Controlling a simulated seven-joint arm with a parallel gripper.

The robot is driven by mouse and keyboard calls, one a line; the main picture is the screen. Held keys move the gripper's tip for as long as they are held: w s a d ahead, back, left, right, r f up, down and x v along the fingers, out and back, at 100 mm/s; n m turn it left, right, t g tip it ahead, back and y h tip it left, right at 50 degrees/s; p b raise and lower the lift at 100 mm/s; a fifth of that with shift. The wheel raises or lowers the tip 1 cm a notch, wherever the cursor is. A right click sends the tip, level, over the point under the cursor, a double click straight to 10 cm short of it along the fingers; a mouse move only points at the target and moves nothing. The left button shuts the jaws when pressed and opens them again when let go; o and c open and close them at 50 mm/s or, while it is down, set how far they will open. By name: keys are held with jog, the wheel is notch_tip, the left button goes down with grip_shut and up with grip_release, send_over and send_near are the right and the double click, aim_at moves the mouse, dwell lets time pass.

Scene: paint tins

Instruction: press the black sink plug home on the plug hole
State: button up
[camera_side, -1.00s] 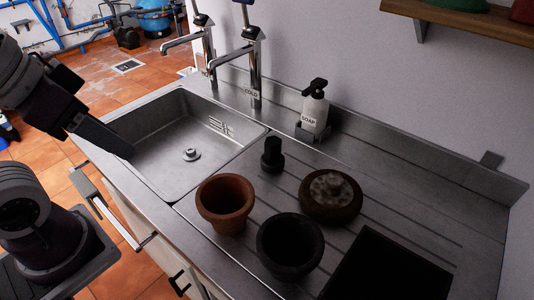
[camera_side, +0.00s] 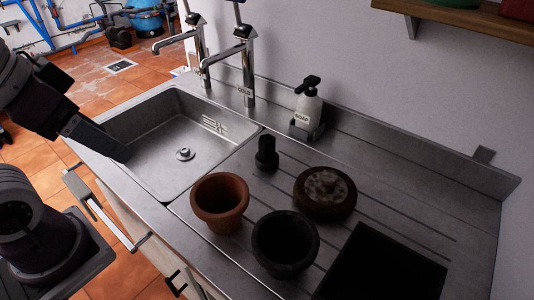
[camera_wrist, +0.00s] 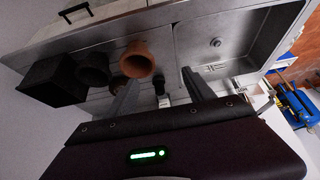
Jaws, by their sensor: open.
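The black sink plug (camera_side: 266,155) stands upright on the ribbed drainer, right of the sink. The plug hole (camera_side: 184,154), a round metal fitting, is in the bare sink floor; it also shows in the wrist view (camera_wrist: 215,42). My gripper (camera_side: 126,154) is over the left rim of the sink in the side view, apart from the plug. In the wrist view its two fingers (camera_wrist: 161,76) are spread with nothing held between them. A small dark shape that looks like the plug (camera_wrist: 158,84) shows beyond the gap.
A soap bottle (camera_side: 309,110) and two taps (camera_side: 246,70) line the back. The sink (camera_side: 165,175) is otherwise empty.

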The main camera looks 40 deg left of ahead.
aim_at(277, 154)
jog(key=w+a+r+t+y, duration=0.1)
jog(key=w+a+r, duration=0.2)
jog(key=w, duration=0.2)
jog(key=w+a+r+n+t+y, duration=0.1)
jog(key=w+a+r+t+y, duration=0.15)
jog(key=w, duration=0.25)
jog(key=w+a+r+t+y, duration=0.1)
jog(key=w+a+r, duration=0.1)
jog(key=w+r, duration=0.25)
jog(key=w+d+m+t+h, duration=0.3)
jog(key=w+m+t+h, duration=0.15)
jog(key=w, duration=0.95)
jog(key=d+f+m+g+h, duration=0.3)
jog(key=d+f+h, duration=0.4)
jog(key=f, duration=1.6)
jog(key=w+f, duration=0.1)
jog(key=f, duration=0.8)
jog(key=shift+h, duration=0.3)
jog(key=x, duration=0.6)
jog(key=shift+w+d+r, duration=0.1)
jog(key=shift+w, duration=0.2)
jog(key=shift+w+d, duration=0.15)
jog(key=shift+w, duration=0.1)
grip_shut()
